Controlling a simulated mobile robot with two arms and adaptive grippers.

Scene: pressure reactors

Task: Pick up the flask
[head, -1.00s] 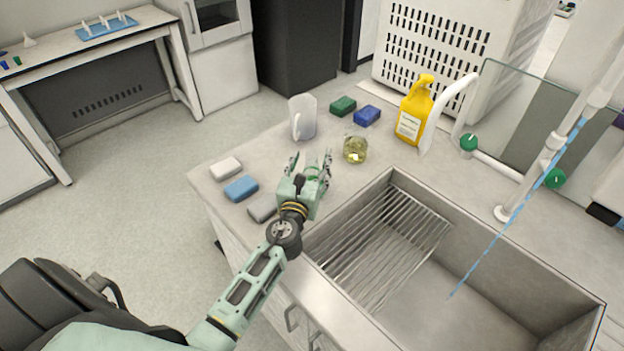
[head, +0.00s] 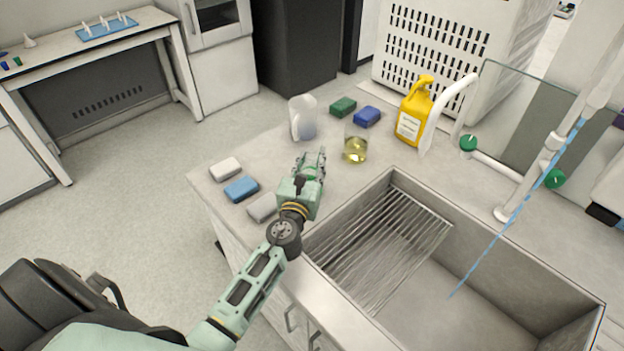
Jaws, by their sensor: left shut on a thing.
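My left gripper (head: 312,158) is over the counter left of the sink, with its fingers close together. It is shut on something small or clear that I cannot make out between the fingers. A clear glass vessel with yellow liquid (head: 355,150) stands upright just right of the fingertips, apart from them. A clear jug-like vessel (head: 303,118) stands just beyond the fingers; I cannot tell whether they touch it. Which vessel is the flask is not clear from this view. My right gripper is not in view.
White (head: 225,169), blue (head: 241,188) and grey (head: 263,206) blocks lie along the left counter edge. Green (head: 343,107) and dark blue (head: 367,116) blocks lie farther back, near a yellow bottle (head: 414,112). The metal sink (head: 450,290) with its wire rack (head: 385,250) is at right.

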